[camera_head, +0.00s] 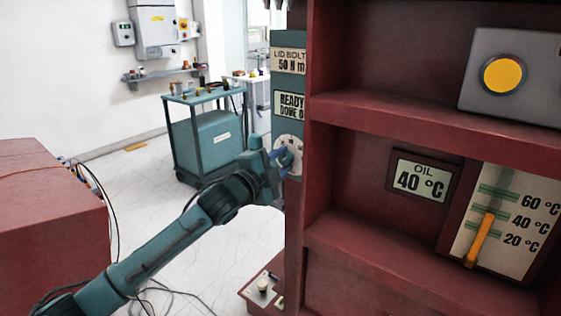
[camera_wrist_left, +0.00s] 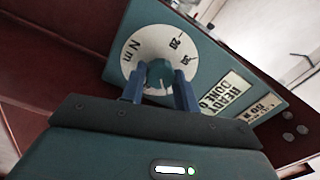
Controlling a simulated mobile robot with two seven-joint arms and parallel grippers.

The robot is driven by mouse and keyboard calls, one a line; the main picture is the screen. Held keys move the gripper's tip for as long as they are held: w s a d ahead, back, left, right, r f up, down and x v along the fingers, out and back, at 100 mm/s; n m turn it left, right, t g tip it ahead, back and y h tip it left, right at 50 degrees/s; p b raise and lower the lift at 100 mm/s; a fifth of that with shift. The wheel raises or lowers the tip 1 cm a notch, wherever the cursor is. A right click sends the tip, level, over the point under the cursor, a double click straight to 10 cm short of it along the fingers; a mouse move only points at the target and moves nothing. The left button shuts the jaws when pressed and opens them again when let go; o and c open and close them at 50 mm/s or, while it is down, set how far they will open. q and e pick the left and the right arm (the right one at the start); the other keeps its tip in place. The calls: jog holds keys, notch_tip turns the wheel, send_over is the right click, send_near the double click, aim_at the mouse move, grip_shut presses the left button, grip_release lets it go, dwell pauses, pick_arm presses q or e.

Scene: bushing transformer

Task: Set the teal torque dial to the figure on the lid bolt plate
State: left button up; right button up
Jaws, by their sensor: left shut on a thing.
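The lid bolt plate (camera_head: 290,61) reads "LID BOLT 50 N m" at the top of a narrow teal panel on the red cabinet's left edge. Lower on that panel is the teal torque dial (camera_head: 285,157) on a round white scale. In the left wrist view the dial's knob (camera_wrist_left: 159,73) sits between my two blue fingers. The knob's pointer setting cannot be told. My left gripper (camera_head: 281,161) is shut on the dial. My right gripper is out of view.
A display (camera_head: 291,105) between plate and dial begins "READY". The red cabinet (camera_head: 400,118) holds a yellow button (camera_head: 502,75), an oil display (camera_head: 420,178) reading 40 °C and a temperature gauge with an orange lever (camera_head: 481,240). A teal cart (camera_head: 208,135) stands behind my left arm.

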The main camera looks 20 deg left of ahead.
pick_arm(q)
jog(key=o, duration=1)
jog(key=shift+c, duration=0.2)
jog(key=b+v, duration=0.2)
jog(key=v, duration=1.1)
jog(key=shift+b, duration=0.35)
jog(key=shift+s, duration=0.1)
